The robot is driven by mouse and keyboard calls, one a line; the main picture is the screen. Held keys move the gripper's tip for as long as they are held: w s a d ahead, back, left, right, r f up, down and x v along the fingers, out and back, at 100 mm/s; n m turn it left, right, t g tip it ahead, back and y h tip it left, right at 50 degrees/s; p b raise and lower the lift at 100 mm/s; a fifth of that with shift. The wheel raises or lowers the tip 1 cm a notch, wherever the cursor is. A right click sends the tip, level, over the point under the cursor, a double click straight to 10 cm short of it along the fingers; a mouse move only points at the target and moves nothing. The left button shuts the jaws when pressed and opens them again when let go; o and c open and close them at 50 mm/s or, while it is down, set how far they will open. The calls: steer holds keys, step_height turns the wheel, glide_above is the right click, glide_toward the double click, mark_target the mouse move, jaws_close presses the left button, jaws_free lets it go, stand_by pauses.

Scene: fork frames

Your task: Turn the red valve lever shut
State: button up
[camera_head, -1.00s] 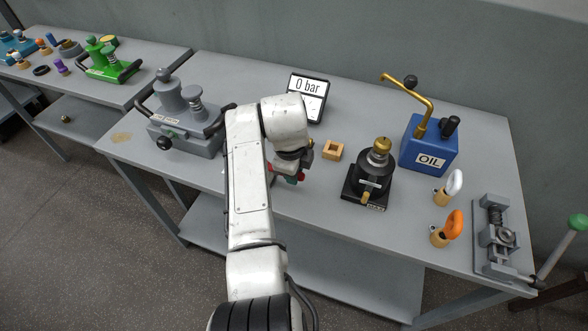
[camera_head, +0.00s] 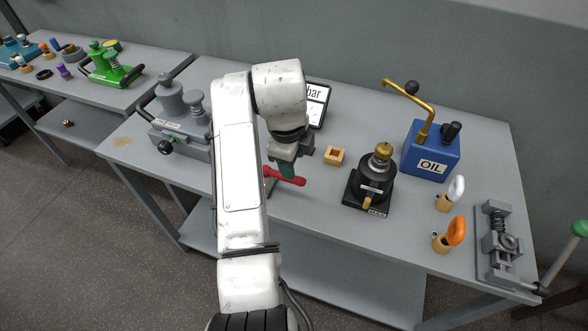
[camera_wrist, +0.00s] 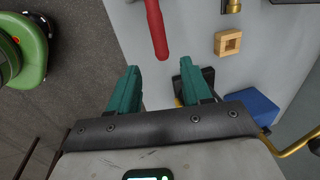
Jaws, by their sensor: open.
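The red valve lever (camera_head: 286,176) sticks out to the right, just below my gripper in the head view, over the front part of the bench. My arm hides its left end and the valve body. In the wrist view the red lever (camera_wrist: 156,28) comes down from the top edge. Its rounded end lies ahead of the gap between the fingertips. My gripper (camera_wrist: 157,67) has two teal fingers, spread apart with nothing held between them. In the head view my gripper (camera_head: 288,168) overlaps the lever; I cannot tell whether they touch.
A wooden square block (camera_head: 334,156) and a black device with a brass knob (camera_head: 371,184) stand right of the lever. A blue oil can (camera_head: 429,150) stands behind. A gauge display (camera_head: 318,104) is partly hidden by my arm. A grey device (camera_head: 181,120) is at left.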

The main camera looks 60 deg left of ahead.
steer(key=shift+s+d+r, duration=0.1)
steer(key=shift+r, duration=0.6)
steer(key=shift+s+d+r, duration=0.1)
steer(key=shift+r, duration=0.6)
steer(key=shift+f, duration=0.1)
steer(key=w+d+f+n, duration=0.1)
steer(key=w+d+f, duration=0.4)
steer(key=d, duration=0.7)
steer(key=w+d+f+n, duration=0.25)
steer(key=d+f, duration=0.45)
steer(key=d, duration=0.6)
steer(key=w+d+f+n, duration=0.1)
steer(key=w+d+f, duration=0.4)
steer(key=d, duration=0.7)
steer(key=s+d+f+n, duration=0.1)
steer(key=s+d+f, duration=0.15)
steer(key=d, duration=0.45)
steer(key=s+d+f+h, duration=0.1)
steer(key=s+d, duration=0.3)
steer(key=d, duration=0.3)
steer(key=s+d+f+n, duration=0.1)
steer(key=s+d+f, duration=0.15)
steer(key=d, duration=0.35)
steer(key=s+d+r+n, duration=0.2)
steer(key=s+d, duration=0.8)
steer(key=s, duration=0.4)
steer(key=shift+d+r+g+h, duration=0.25)
steer(key=shift+r+g+h, duration=0.05)
